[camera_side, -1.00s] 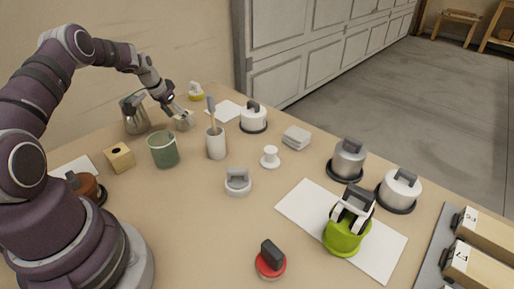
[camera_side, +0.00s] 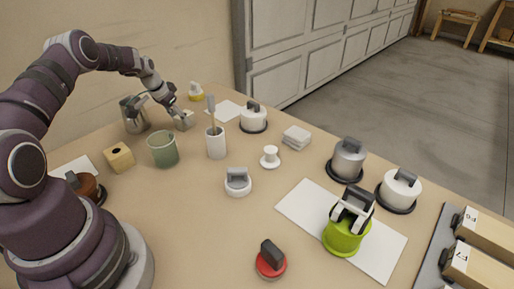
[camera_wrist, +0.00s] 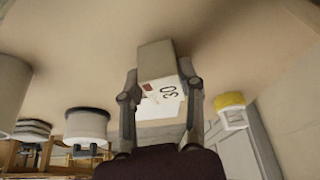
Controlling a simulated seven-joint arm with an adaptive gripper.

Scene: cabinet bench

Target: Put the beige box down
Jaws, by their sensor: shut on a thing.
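The beige box (camera_side: 184,122) is at the far left part of the bench, near the wall, in the side view. My gripper (camera_side: 178,112) is shut on it. In the wrist view the box (camera_wrist: 158,62) sits between the two fingers of my gripper (camera_wrist: 160,75), with a "30" and a red mark on its near face. It is at or very close to the bench top; I cannot tell whether its underside touches.
A metal jug (camera_side: 134,114) stands left of the box, a green cup (camera_side: 163,149) in front, and a white holder with a brush (camera_side: 216,144) to the front right. A yellow-based item (camera_side: 195,91) is behind. A white sheet (camera_side: 225,111) lies to the right.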

